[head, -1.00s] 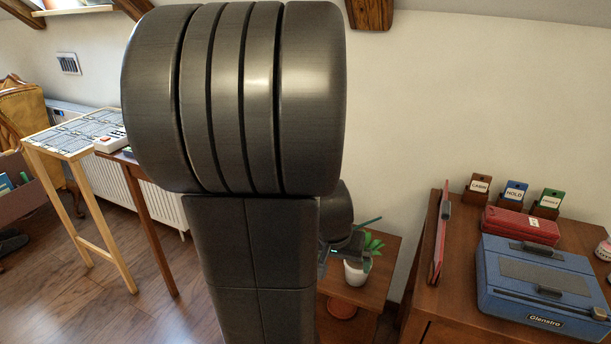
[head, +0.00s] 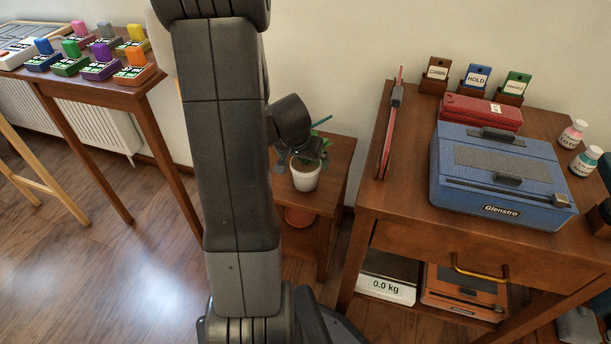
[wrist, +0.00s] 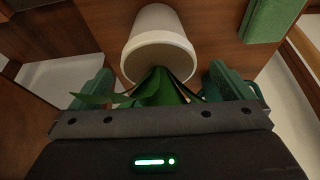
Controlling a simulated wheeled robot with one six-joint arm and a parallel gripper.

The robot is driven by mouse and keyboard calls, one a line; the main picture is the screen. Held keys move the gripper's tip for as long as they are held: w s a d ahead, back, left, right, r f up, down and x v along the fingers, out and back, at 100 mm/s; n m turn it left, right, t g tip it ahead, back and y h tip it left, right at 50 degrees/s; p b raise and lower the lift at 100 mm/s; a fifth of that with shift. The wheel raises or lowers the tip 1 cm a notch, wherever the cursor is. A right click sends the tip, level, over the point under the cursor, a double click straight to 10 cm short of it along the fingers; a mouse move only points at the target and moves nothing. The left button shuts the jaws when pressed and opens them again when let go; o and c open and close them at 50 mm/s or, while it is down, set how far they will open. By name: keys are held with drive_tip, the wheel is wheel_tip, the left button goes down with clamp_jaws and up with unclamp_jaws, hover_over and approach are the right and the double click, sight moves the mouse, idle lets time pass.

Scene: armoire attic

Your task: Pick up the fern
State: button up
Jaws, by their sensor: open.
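The fern (head: 307,162) is a small green plant in a white pot (head: 305,178) on a small wooden side table at the wall. In the wrist view its green leaves (wrist: 162,90) point towards my gripper, and the white pot (wrist: 158,45) lies beyond them. My gripper (wrist: 160,74) is open, with one green finger on each side of the leaves. In the head view my gripper (head: 312,152) is at the top of the plant and partly hides it. I cannot tell whether the fingers touch the leaves.
The side table (head: 335,160) has a reddish dish (head: 298,216) on its lower shelf. A green block (wrist: 265,20) lies beside the pot in the wrist view. A desk with a blue case (head: 500,175) stands right; a table with several coloured blocks (head: 100,68) stands left.

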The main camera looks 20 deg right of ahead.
sight(306, 162)
drive_tip(key=b+x, duration=0.2)
drive_tip(key=x, duration=0.3)
drive_tip(key=shift+w+d+f, duration=0.1)
drive_tip(key=shift+d+f, duration=0.05)
drive_tip(key=shift+f, duration=0.05)
drive_tip(key=shift+r, duration=0.1)
drive_tip(key=c, duration=1.4)
drive_tip(key=shift+r, duration=0.1)
